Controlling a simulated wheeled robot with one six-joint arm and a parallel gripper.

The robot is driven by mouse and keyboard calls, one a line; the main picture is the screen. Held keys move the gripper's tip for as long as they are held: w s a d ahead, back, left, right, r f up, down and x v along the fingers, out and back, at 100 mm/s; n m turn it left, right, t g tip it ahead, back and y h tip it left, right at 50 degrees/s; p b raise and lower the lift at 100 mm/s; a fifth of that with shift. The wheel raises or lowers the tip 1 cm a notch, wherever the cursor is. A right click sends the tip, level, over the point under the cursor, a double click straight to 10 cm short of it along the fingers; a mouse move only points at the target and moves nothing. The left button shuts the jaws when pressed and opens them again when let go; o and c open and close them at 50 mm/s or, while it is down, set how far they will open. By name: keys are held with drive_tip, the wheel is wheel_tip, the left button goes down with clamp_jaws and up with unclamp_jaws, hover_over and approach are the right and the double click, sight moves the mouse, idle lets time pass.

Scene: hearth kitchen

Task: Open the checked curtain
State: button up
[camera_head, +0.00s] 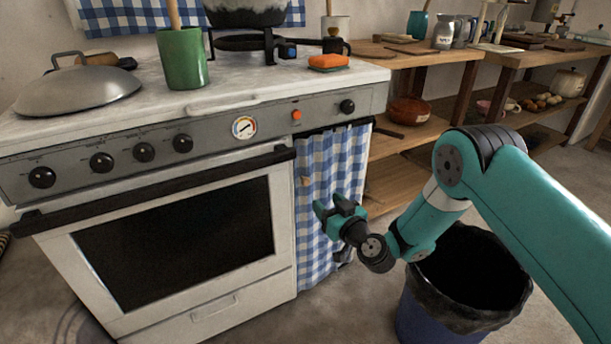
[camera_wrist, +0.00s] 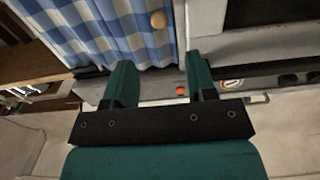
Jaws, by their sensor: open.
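The blue-and-white checked curtain (camera_head: 327,165) hangs closed beside the oven, below the stove's control panel. A small round wooden knob (camera_head: 305,181) sits at its left edge. In the wrist view the curtain (camera_wrist: 110,35) fills the upper left, with the knob (camera_wrist: 158,19) near its right edge. My gripper (camera_head: 334,208) is in front of the curtain, below and to the right of the knob in the head view. Its two fingers (camera_wrist: 163,78) are apart with nothing between them. The gripper hides part of the curtain in the head view.
The white oven (camera_head: 170,240) with its dark handle bar stands left of the curtain. A dark blue bin (camera_head: 420,318) with a black liner stands under my arm. Wooden shelves (camera_head: 400,185) are to the right. Bare floor lies in front of the curtain.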

sight(307, 183)
drive_tip(key=x, duration=1)
drive_tip(key=shift+a+f+b, duration=0.1)
drive_tip(key=shift+b, duration=0.2)
drive_tip(key=shift+w+a, duration=0.3)
drive_tip(key=shift+w, duration=0.25)
